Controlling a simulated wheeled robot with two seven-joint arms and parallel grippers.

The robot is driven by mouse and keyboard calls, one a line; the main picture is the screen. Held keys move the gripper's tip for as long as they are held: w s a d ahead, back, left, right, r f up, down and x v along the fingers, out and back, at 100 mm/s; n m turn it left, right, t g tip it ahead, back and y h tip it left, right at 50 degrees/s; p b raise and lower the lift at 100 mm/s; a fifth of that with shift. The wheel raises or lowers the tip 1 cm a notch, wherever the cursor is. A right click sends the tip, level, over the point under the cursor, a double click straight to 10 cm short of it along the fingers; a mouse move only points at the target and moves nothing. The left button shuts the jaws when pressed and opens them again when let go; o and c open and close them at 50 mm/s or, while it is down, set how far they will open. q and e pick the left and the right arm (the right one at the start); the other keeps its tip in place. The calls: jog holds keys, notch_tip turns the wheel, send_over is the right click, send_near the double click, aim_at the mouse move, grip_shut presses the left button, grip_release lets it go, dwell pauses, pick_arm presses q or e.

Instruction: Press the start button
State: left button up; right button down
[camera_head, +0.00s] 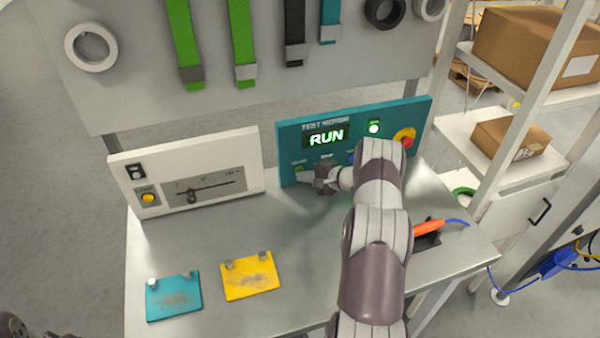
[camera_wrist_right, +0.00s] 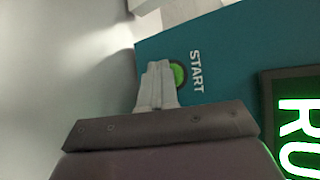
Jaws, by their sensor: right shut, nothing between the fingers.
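The teal control panel (camera_head: 288,140) stands at the back of the bench, and its display (camera_head: 326,137) reads RUN in bright green. A green lamp (camera_head: 374,127) glows beside the display. In the right wrist view the green START button (camera_wrist_right: 179,73) shows partly behind the fingertips of my right gripper (camera_wrist_right: 159,68), which is shut and empty. The fingertips are at or very near the button; contact cannot be told.
A white panel (camera_head: 220,153) with a slider and yellow button stands left. Teal (camera_head: 174,298) and yellow (camera_head: 250,277) plates lie on the bench (camera_head: 215,232). An orange-handled tool (camera_head: 428,227) lies right of my arm. A red knob (camera_head: 404,136) is at the panel's right.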

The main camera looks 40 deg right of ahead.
jog(key=shift+w, duration=0.1)
jog(key=shift+r, duration=0.1)
dwell(0.3)
jog(key=shift+s+p, duration=0.4)
jog(key=shift+s+a, duration=0.15)
jog(key=shift+s, duration=0.25)
